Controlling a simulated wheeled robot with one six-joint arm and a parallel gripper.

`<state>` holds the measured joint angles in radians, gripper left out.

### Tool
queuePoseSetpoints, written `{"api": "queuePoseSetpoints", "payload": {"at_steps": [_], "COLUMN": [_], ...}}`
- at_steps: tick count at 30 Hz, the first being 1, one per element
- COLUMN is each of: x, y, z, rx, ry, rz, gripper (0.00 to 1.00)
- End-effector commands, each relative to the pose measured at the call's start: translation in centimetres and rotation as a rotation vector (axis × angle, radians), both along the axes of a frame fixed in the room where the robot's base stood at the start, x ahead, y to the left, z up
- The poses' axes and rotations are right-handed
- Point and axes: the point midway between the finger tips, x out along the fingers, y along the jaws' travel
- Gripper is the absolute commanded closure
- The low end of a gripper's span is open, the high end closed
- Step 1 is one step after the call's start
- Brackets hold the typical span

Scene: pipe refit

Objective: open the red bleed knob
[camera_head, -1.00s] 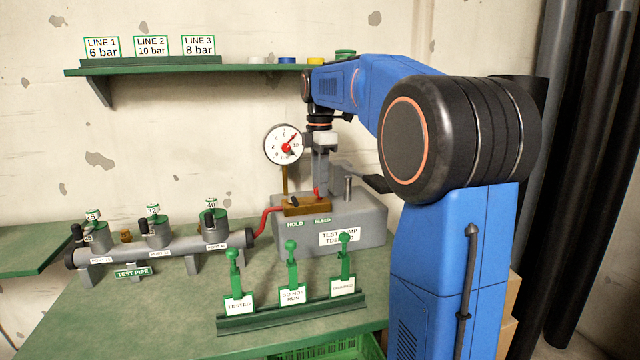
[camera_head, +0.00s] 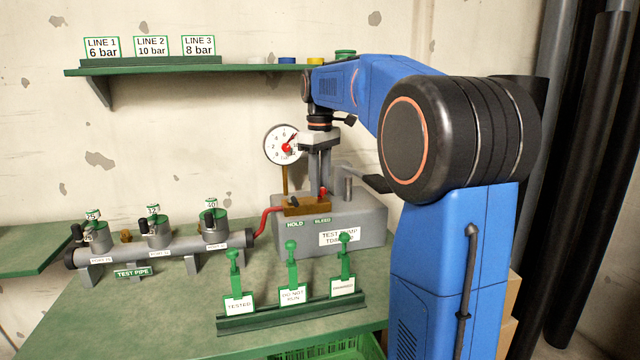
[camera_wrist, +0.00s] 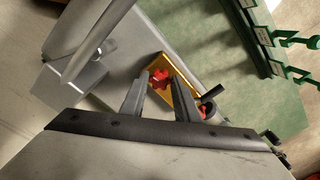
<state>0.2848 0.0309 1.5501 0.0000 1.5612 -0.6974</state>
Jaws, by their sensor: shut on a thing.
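The red bleed knob (camera_head: 323,191) stands on the brass block (camera_head: 305,207) on top of the grey test pump (camera_head: 345,220), by the BLEED label. In the wrist view the red knob (camera_wrist: 159,78) shows between the tips of my gripper (camera_wrist: 160,92). My gripper (camera_head: 320,190) points straight down over the block with its fingers at the knob, shut on it. The dark HOLD lever (camera_head: 294,199) sits to the left on the same block. The gauge (camera_head: 285,145) behind has a red needle pointing up and right.
The pump's handle (camera_head: 362,178) rises just right of my gripper. A red hose (camera_head: 264,220) runs left to the test pipe (camera_head: 165,247) with several valves. A green tag rack (camera_head: 292,310) with three tags stands in front. A shelf (camera_head: 190,68) is above.

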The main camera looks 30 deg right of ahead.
Motion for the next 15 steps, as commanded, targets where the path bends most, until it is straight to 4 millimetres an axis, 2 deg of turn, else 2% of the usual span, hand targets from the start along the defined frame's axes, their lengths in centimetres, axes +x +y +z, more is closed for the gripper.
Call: {"api": "queuePoseSetpoints", "payload": {"at_steps": [15], "x": [0.07], "y": [-0.03], "z": [0.11], "rx": [-0.001], "ry": [-0.003], "rz": [-0.488], "gripper": [0.94]}}
